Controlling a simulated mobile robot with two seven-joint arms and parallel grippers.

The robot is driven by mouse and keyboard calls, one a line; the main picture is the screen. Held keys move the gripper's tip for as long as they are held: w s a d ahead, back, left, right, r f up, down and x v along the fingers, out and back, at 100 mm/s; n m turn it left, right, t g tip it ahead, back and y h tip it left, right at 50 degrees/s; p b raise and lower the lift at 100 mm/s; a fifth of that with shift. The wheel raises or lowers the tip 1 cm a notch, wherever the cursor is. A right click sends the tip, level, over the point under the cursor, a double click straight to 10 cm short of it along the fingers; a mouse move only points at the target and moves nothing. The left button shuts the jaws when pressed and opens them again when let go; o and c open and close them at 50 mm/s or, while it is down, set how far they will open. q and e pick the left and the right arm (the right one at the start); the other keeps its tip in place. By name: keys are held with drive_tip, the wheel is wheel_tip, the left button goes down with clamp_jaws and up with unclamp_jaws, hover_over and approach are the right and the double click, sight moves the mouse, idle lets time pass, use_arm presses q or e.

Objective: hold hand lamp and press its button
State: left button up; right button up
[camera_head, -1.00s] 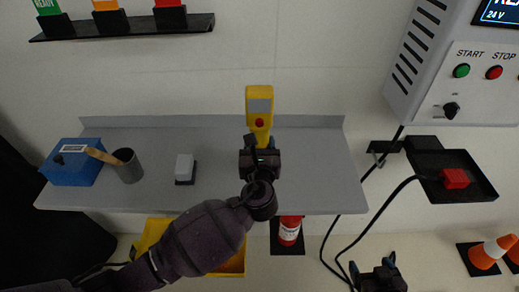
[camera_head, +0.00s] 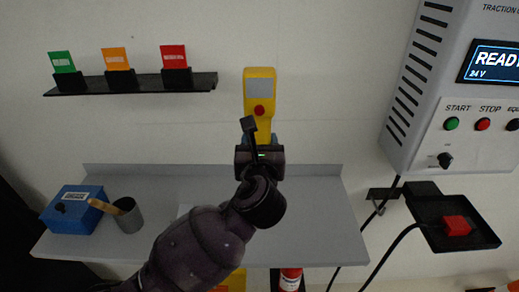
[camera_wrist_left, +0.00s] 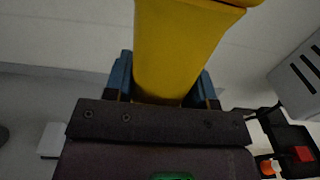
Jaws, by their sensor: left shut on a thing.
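The hand lamp (camera_head: 259,88) is yellow with a grey face panel and a red button (camera_head: 259,111) on its front. It stands upright in front of the pale wall, above the grey shelf. My left gripper (camera_head: 260,140) is shut on its lower part, and the red button is uncovered above the fingers. In the left wrist view the yellow body of the lamp (camera_wrist_left: 180,45) sits between my blue fingers (camera_wrist_left: 160,85). My right gripper is not in view.
The grey shelf (camera_head: 310,205) bears a blue box (camera_head: 72,212) and a grey cup (camera_head: 129,218) at its left. Coloured cards stand on a black ledge (camera_head: 140,84). A control cabinet (camera_head: 425,120) and a black tray (camera_head: 475,208) with a red block are at the right.

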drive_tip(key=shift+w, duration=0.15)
use_arm(q)
drive_tip(key=shift+f+b, duration=0.65)
drive_tip(key=shift+f, duration=1)
drive_tip(key=shift+f+b, duration=0.5)
drive_tip(key=shift+f, duration=0.95)
drive_tip(key=shift+f+b, duration=2.7)
drive_tip(key=shift+f, duration=4.2)
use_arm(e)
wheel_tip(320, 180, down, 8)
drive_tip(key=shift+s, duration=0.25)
use_arm(q)
drive_tip(key=shift+f, duration=0.1)
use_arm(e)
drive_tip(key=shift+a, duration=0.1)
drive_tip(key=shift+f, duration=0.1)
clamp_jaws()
